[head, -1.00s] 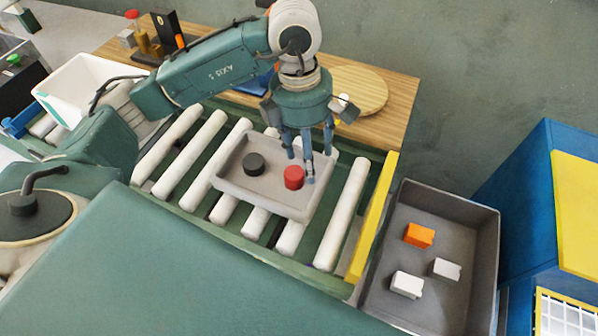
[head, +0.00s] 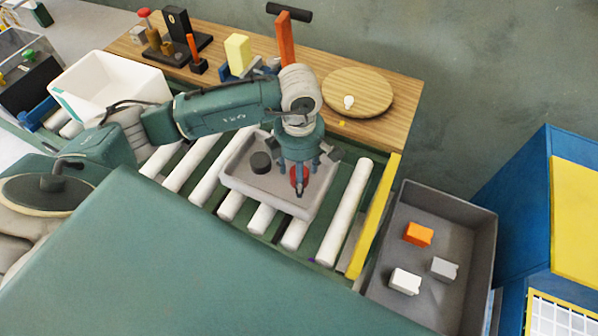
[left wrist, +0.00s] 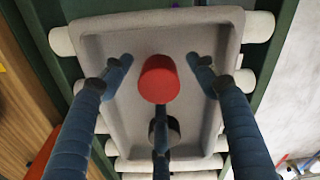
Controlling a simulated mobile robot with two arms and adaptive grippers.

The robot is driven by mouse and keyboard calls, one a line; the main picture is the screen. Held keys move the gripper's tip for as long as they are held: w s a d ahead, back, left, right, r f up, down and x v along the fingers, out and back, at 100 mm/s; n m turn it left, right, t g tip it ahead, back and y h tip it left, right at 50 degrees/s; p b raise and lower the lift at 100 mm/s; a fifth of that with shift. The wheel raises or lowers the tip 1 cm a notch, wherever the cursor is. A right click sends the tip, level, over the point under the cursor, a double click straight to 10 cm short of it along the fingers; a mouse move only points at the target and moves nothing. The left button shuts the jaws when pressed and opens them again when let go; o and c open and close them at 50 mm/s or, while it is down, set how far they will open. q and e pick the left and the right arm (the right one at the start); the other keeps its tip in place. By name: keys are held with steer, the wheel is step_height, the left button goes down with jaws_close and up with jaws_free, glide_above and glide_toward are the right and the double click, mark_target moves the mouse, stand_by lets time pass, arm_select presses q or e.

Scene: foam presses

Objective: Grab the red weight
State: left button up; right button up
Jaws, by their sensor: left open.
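The red weight (head: 299,174), a short cylinder, stands in the grey tray (head: 235,183) on the roller conveyor. It also shows near the middle of the left wrist view (left wrist: 158,78). My left gripper (head: 299,180) points down over it, with fingers partly hiding it in the head view. In the left wrist view its fingers (left wrist: 158,88) are spread open around the red weight, with gaps at the sides. I cannot tell how far the fingertips are above the tray floor. A black weight (head: 261,162) stands to the left in the same tray. My right gripper is not in view.
A wooden table (head: 400,90) with a round board (head: 357,93) and tools is behind the conveyor. A white bin (head: 110,85) is at the left. A dark grey bin (head: 385,240) with orange and pale blocks is right of the yellow rail (head: 373,220).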

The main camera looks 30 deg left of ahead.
arm_select(q)
steer(key=shift+f, duration=0.1)
jaws_close()
steer(key=shift+w, duration=0.1)
steer(key=shift+r, duration=0.2)
